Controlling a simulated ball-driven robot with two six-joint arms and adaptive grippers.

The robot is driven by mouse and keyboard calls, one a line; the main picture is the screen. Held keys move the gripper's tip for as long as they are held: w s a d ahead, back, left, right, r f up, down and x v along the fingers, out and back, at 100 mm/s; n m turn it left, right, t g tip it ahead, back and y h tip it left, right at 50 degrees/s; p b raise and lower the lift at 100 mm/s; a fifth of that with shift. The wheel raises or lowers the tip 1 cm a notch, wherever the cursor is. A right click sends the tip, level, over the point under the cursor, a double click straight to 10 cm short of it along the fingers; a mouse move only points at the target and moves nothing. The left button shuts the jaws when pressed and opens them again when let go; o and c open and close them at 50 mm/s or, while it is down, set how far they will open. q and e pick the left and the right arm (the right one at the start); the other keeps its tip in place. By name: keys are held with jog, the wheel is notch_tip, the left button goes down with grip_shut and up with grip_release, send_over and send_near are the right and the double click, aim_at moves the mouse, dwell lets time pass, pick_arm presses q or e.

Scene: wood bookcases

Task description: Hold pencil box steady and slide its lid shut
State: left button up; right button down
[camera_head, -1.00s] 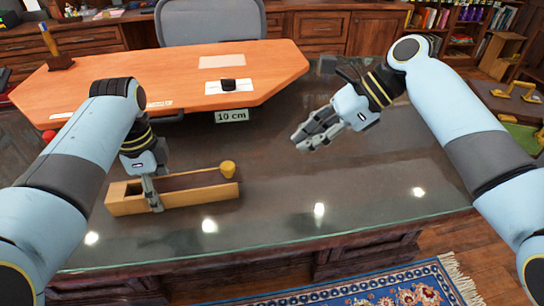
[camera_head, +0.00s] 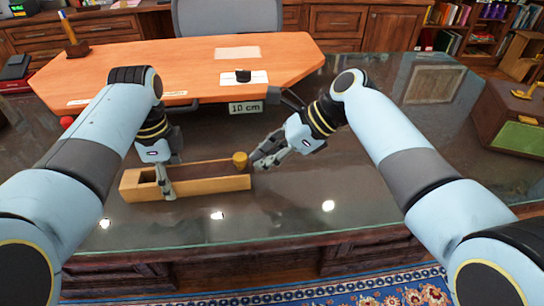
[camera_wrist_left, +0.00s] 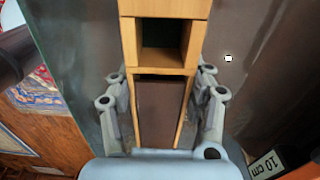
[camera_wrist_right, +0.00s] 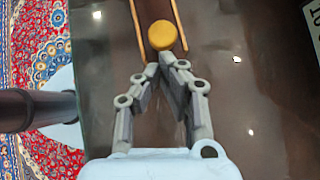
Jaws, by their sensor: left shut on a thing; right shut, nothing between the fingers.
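The pencil box (camera_head: 210,185) is a long light-wood box lying on the dark glass desk. A round yellow knob (camera_head: 240,158) stands near its right end; it also shows in the right wrist view (camera_wrist_right: 162,35). My left gripper (camera_head: 166,184) is shut across the box's long sides, left of its middle. The left wrist view shows an open compartment (camera_wrist_left: 163,38) and a dark brown surface (camera_wrist_left: 158,105) between the walls; I cannot tell whether that is lid or interior. My right gripper (camera_wrist_right: 167,62) is shut and empty, fingertips close beside the knob; contact is unclear.
An orange-brown wooden board (camera_head: 190,70) lies behind the box, with a "10 cm" label (camera_head: 245,107) at its front edge. A box with a green panel (camera_head: 518,137) stands at the far right. The desk right of the pencil box is clear.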

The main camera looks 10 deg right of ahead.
jog(key=shift+a, duration=1.2)
pick_arm(q)
jog(key=shift+d, duration=0.15)
pick_arm(e)
jog(key=shift+a, duration=0.2)
pick_arm(q)
jog(key=shift+d, duration=0.1)
pick_arm(e)
jog(key=d, duration=0.5)
jog(key=shift+s+d+r, duration=0.1)
jog(key=shift+s+r, duration=0.1)
jog(key=shift+s, duration=0.1)
pick_arm(q)
jog(key=shift+a, duration=0.25)
pick_arm(e)
jog(key=v, duration=0.9)
pick_arm(q)
jog(key=o, duration=1.5)
jog(key=shift+c, duration=0.2)
